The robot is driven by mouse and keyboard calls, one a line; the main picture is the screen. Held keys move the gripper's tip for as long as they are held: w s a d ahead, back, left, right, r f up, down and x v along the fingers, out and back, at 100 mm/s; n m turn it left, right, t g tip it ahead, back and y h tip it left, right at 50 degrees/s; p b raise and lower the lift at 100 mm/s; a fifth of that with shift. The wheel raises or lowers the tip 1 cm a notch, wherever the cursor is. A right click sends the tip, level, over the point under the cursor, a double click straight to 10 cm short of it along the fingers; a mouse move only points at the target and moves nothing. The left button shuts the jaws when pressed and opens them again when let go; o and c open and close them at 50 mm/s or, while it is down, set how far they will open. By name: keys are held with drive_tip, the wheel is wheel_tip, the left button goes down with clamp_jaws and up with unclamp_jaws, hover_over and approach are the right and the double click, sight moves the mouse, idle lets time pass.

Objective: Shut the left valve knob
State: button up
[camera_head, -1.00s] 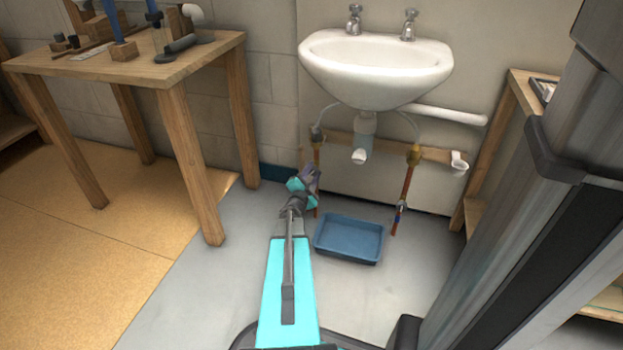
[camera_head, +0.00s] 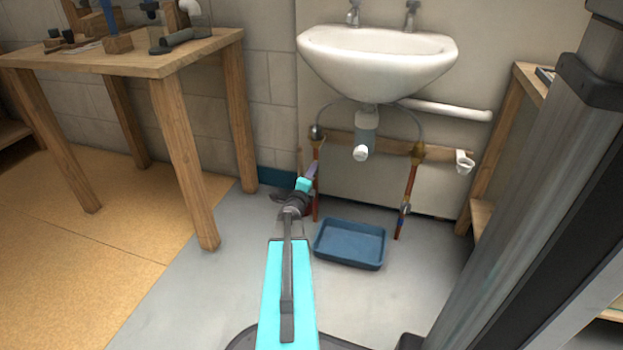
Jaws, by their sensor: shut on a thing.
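My gripper (camera_head: 310,173) is at the left copper pipe (camera_head: 316,205) under the sink, at the end of my turquoise arm. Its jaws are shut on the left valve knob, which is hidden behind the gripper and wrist. How far the knob is turned cannot be seen. The matching right valve (camera_head: 404,209) sits on the right copper pipe (camera_head: 411,180), clear of my gripper.
A white sink (camera_head: 378,58) with a drain trap (camera_head: 364,138) hangs above. A blue tray (camera_head: 349,243) lies on the floor just right of the left pipe. A wooden workbench (camera_head: 120,62) stands at left. Grey floor is open between bench and arm.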

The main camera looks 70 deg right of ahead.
drive_tip(key=shift+s+m, duration=0.25)
drive_tip(key=shift+m, duration=0.25)
drive_tip(key=o, duration=1)
drive_tip(key=shift+o, duration=0.3)
drive_tip(key=shift+w, duration=0.1)
drive_tip(key=a+p, duration=0.5)
drive_tip(key=a, duration=0.8)
drive_tip(key=shift+s+a, duration=0.35)
